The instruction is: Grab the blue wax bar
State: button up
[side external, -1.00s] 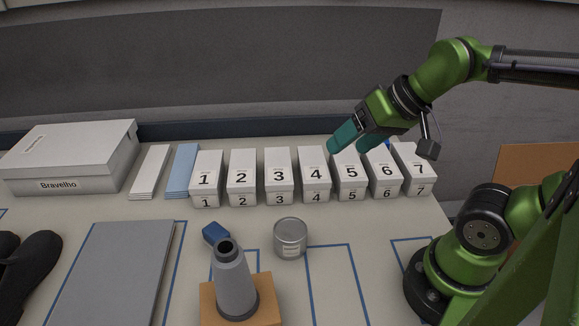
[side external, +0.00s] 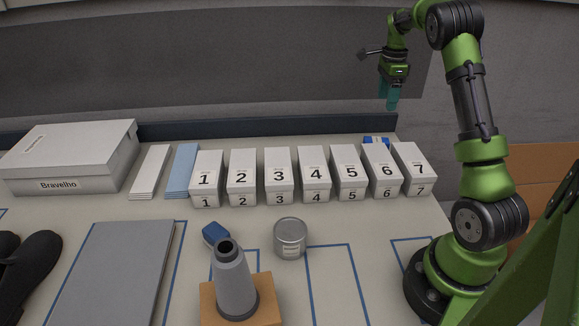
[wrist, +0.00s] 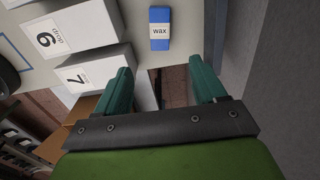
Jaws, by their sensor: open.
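The blue wax bar (wrist: 159,22) lies on the table in the wrist view, with a white label reading "wax". In the side external view it shows as a small blue and white piece (side external: 376,140) behind box 6, partly hidden by it. My gripper (side external: 392,105) hangs above the back edge of the table, pointing down, a little right of the bar and above it. In the wrist view my gripper (wrist: 160,82) has its two teal fingers apart with nothing between them, and the bar lies beyond the fingertips.
Numbered white boxes, including box 6 (side external: 382,172) and box 7 (side external: 413,170), stand in a row in front of the bar. A dark ledge (side external: 260,127) and grey wall are behind. A tin (side external: 290,238), a blue block (side external: 215,233) and a grey cone (side external: 234,285) stand nearer.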

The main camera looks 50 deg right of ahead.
aim_at(377, 140)
jog(key=f, duration=0.5)
jog(key=f+m, duration=0.1)
jog(key=f, duration=0.4)
jog(key=f+m, duration=0.1)
jog(key=f, duration=0.4)
jog(key=shift+w+a+f, duration=0.15)
jog(key=shift+w+f, duration=0.1)
jog(key=shift+f, duration=0.05)
